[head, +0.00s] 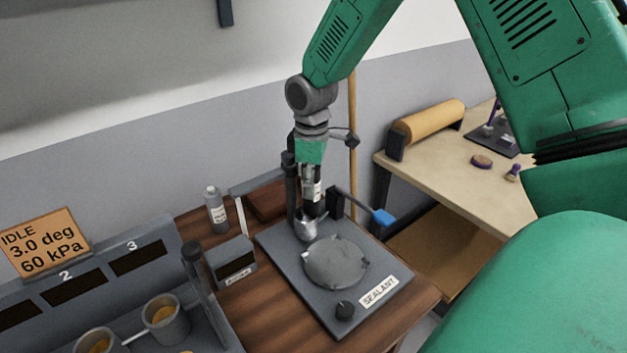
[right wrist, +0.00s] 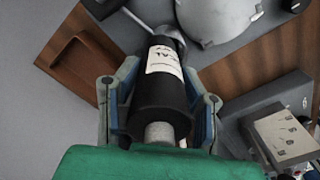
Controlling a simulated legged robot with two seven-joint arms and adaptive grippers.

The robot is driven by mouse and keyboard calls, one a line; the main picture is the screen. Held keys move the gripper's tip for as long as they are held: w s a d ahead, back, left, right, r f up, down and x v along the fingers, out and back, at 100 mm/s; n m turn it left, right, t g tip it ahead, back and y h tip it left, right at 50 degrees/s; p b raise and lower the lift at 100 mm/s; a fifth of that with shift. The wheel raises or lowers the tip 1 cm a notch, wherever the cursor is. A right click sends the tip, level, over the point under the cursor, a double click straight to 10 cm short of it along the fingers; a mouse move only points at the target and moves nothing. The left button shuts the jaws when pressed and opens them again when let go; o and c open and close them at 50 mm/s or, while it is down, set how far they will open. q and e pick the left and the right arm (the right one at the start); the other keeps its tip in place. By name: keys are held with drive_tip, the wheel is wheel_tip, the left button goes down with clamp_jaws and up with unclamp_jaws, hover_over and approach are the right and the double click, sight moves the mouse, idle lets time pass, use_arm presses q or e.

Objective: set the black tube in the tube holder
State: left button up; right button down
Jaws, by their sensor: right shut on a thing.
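The black tube (head: 311,208) with a white label is gripped in my right gripper (head: 311,174), its lower end pointing down at the back left corner of the sealant plate. In the right wrist view the tube (right wrist: 162,108) lies between the two fingers of the right gripper (right wrist: 162,88), which are shut on its sides. A small grey metal cup-like piece (head: 307,231), which looks like the tube holder, sits directly below the tube. I cannot tell whether the tube touches it or stands in it. My left gripper is not in view.
The sealant plate (head: 378,309) carries a round grey disc (head: 336,262) and a black knob (head: 344,310). A dark post (head: 291,190) and a blue-tipped lever (head: 383,216) stand close to the tube. A bottle (head: 215,209) and small grey box (head: 232,262) are left.

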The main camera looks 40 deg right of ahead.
drive_tip(key=shift+a+r, duration=0.15)
drive_tip(key=shift+a, duration=0.4)
drive_tip(key=shift+a+r, duration=0.1)
drive_tip(key=shift+a, duration=0.15)
drive_tip(key=shift+d+f, duration=0.5)
drive_tip(key=shift+d, duration=0.2)
drive_tip(key=shift+s+a+f, duration=0.15)
drive_tip(key=shift+a, duration=0.45)
drive_tip(key=shift+w, duration=0.2)
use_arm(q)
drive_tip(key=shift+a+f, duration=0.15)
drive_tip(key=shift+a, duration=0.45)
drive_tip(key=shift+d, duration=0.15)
use_arm(e)
drive_tip(key=shift+d, duration=0.25)
drive_tip(key=shift+f, duration=0.15)
